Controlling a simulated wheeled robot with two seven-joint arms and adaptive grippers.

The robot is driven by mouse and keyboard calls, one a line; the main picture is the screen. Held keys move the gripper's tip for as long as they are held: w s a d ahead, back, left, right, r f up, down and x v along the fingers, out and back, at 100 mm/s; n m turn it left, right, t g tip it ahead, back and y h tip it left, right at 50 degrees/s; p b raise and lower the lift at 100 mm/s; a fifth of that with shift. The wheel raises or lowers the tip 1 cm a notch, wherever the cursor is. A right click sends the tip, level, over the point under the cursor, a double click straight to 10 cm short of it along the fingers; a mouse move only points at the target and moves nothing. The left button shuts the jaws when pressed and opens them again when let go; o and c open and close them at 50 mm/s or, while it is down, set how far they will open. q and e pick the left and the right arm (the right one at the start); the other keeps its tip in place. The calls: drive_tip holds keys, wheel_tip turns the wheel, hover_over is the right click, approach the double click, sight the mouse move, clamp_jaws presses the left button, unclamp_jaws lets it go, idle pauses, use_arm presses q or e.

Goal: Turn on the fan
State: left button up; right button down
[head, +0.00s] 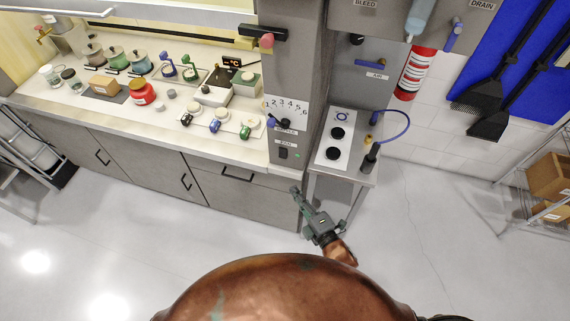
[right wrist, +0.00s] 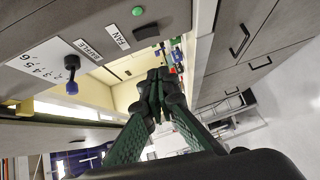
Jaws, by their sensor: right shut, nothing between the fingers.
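The fan switch (right wrist: 147,31) is a dark rocker beside the word FAN on a grey panel in the right wrist view. A green light (right wrist: 138,11) sits beside it. In the head view the switch (head: 283,153) is low on the grey column, with the green light (head: 297,156) to its right. My right gripper (head: 296,191) is shut and empty, below the switch in the picture and apart from it. In the right wrist view its closed fingertips (right wrist: 158,76) point past the panel. My left gripper is not in view.
A blue-tipped lever (right wrist: 71,87) with a numbered scale sits on the same panel. A counter (head: 130,115) with jars and cups is left of the column. A small stand (head: 345,170) with black knobs and a blue hose is right of it. The floor in front is clear.

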approach(279, 156)
drive_tip(key=w+a, duration=0.2)
drive_tip(key=a, duration=0.2)
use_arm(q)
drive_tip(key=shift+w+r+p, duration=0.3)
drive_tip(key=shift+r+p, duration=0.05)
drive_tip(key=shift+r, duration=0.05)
use_arm(e)
drive_tip(key=shift+w+d+f, duration=0.1)
drive_tip(key=shift+w+d, duration=0.3)
drive_tip(key=shift+w, duration=0.35)
drive_tip(key=shift+w+d+f, duration=0.15)
drive_tip(key=shift+w+d, duration=0.2)
drive_tip(key=shift+w, duration=0.45)
